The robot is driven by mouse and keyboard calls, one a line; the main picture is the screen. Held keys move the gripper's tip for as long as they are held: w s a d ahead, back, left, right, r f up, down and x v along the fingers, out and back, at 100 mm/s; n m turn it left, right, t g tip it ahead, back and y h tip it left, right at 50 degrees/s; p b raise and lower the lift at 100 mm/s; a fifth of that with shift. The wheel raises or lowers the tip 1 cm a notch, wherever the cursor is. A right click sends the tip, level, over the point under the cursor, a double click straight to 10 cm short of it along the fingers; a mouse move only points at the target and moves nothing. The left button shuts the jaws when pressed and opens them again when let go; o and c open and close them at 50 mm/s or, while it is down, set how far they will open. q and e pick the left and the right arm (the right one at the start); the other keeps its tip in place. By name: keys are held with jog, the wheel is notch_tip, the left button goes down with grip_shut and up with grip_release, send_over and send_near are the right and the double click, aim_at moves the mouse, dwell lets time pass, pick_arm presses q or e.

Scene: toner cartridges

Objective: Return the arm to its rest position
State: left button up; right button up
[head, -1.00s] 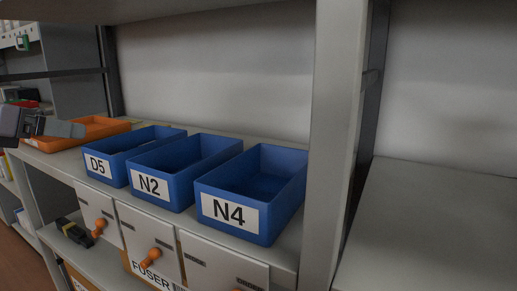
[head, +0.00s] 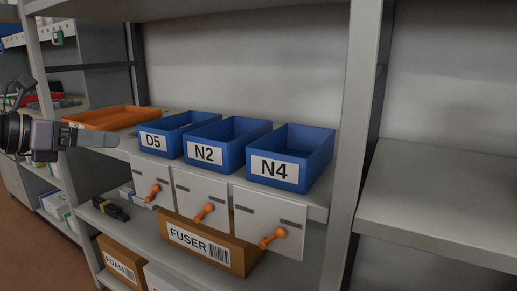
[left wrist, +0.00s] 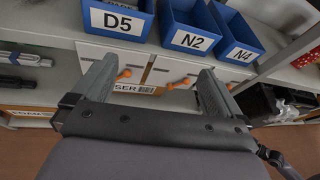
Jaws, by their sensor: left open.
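My left gripper (head: 102,139) comes in from the left in the head view, in front of the shelf and near the orange tray. In the left wrist view its two fingers (left wrist: 158,88) are apart with nothing between them. Behind the fingers are white drawer fronts with orange handles. My right gripper is in neither view.
Blue bins D5 (head: 168,143), N2 (head: 210,152) and N4 (head: 279,168) stand on the shelf beside an orange tray (head: 110,117). A FUSER box (head: 205,247) sits below. A shelf post (head: 352,130) stands right of N4. The shelf at the right (head: 440,200) is bare.

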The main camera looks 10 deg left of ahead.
pick_arm(q)
jog(key=s+d+f+n+t+h, duration=0.35)
jog(key=d+f+n+h, duration=0.25)
jog(key=d+f+n, duration=0.9)
jog(key=s+d+f+n+g+y, duration=0.2)
jog(key=s+f+n+y, duration=0.2)
jog(key=s+f+n, duration=0.5)
jog(key=s+d+f+n+g+y, duration=0.1)
jog(key=s+d+f+n+y, duration=0.2)
jog(key=f+n, duration=0.5)
jog(key=s+d+f+n+g+y, duration=0.15)
jog(key=s+f+n+y, duration=0.25)
jog(key=s+f+n, duration=0.55)
jog(key=a+r+m+p, duration=0.3)
jog(key=r+p, duration=1)
jog(key=p, duration=0.8)
jog(key=shift+w+a+g+y+p, duration=0.15)
jog(key=shift+a+g+y+p, duration=0.2)
jog(key=shift+a, duration=0.25)
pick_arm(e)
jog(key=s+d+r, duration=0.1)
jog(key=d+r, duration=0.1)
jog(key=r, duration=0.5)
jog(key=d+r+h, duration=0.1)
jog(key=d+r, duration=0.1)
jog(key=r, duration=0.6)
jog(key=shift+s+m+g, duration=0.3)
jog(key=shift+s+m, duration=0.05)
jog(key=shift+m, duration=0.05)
